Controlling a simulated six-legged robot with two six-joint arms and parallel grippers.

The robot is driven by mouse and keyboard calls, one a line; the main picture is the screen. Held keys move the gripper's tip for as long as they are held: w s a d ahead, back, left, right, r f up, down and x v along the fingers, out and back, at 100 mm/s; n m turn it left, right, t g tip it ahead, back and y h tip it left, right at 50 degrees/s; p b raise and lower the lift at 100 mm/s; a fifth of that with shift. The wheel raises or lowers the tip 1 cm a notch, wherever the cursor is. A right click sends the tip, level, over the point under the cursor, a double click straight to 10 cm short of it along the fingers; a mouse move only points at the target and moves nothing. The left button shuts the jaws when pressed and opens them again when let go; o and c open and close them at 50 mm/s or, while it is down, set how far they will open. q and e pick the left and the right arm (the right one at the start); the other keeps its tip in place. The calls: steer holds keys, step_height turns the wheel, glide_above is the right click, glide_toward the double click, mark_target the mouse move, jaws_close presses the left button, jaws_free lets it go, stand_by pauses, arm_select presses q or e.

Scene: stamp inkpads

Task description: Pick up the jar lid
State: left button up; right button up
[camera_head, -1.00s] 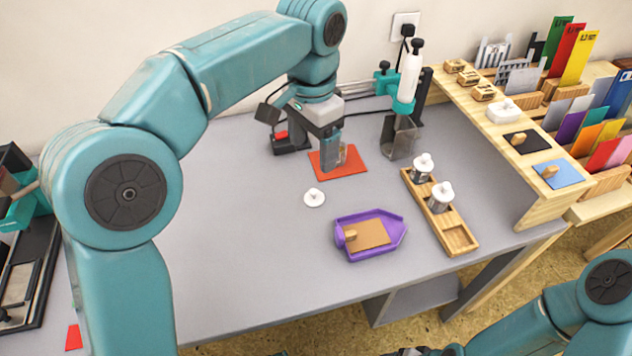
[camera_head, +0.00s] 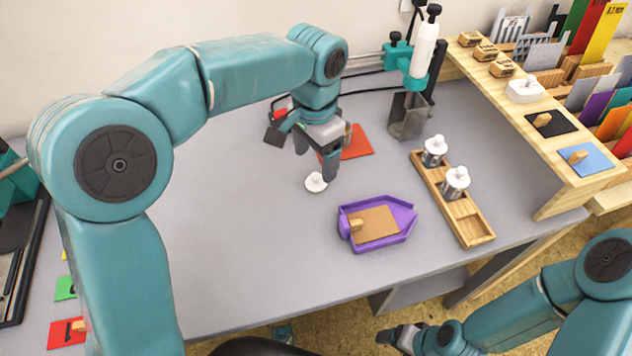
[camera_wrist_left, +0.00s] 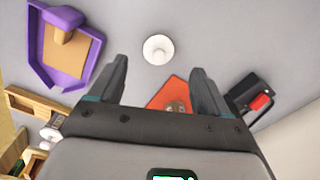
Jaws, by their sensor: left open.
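The white jar lid (camera_head: 315,184) with a small knob lies on the grey table. It also shows in the left wrist view (camera_wrist_left: 158,50), just beyond the gap between my fingertips. My left gripper (camera_head: 329,172) is right beside the lid in the head view, pointing down. Its two fingers (camera_wrist_left: 158,68) are spread with nothing between them. Whether a finger touches the lid is unclear. My right gripper (camera_head: 398,337) is low at the bottom of the head view, away from the table top; its jaws are too small to read.
A purple tray (camera_head: 402,232) with a brown pad stands near the lid. A wooden rack (camera_head: 483,230) holds two white-lidded jars. An orange-red sheet (camera_head: 360,142) lies behind my left gripper. A dispenser (camera_head: 420,62) stands farther back. The table left of the lid is clear.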

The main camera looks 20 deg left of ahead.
mark_target(316, 175)
arm_select(q)
step_height(316, 175, down, 5)
steer(key=shift+f+b, duration=0.2)
steer(key=shift+b, duration=0.75)
steer(key=shift+s, duration=0.1)
steer(key=shift+c, duration=0.2)
steer(key=c, duration=1.1)
steer(key=shift+d, duration=0.1)
steer(key=shift+c, duration=0.4)
steer(key=shift+r, duration=0.15)
